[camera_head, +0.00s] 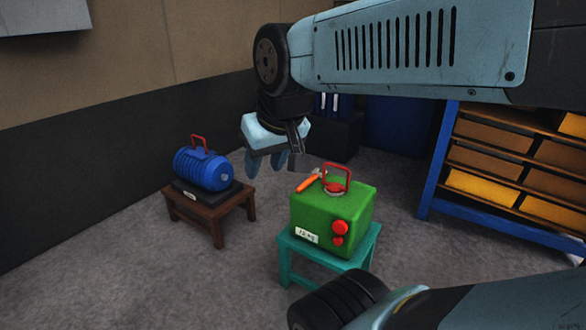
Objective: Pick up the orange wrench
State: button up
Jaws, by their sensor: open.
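A small tool with an orange handle and a grey end (308,181), matching the orange wrench, lies on top of the green casting (326,215), left of its red handle. Its exact head shape is too small to tell. My gripper (267,167) hangs from my arm with its fingers pointing down. In the picture it is to the left of and above the tool, apart from it. Its jaws are open, with nothing seen between them.
The green casting stands on a teal stool (330,256). A blue ribbed casting (202,170) with a red handle rests on a black base on a brown stool (211,213) at the left. A blue shelf rack (440,165) with bins stands at the right. Grey floor lies between the stools.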

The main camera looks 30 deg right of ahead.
aim_at(314, 173)
jog(key=z, duration=0.4)
jog(key=i, duration=1.15)
jog(key=z, duration=0.6)
jog(key=k, duration=0.7)
jog(key=z, duration=0.2)
jog(key=i, duration=0.8)
jog(key=u, duration=0.1)
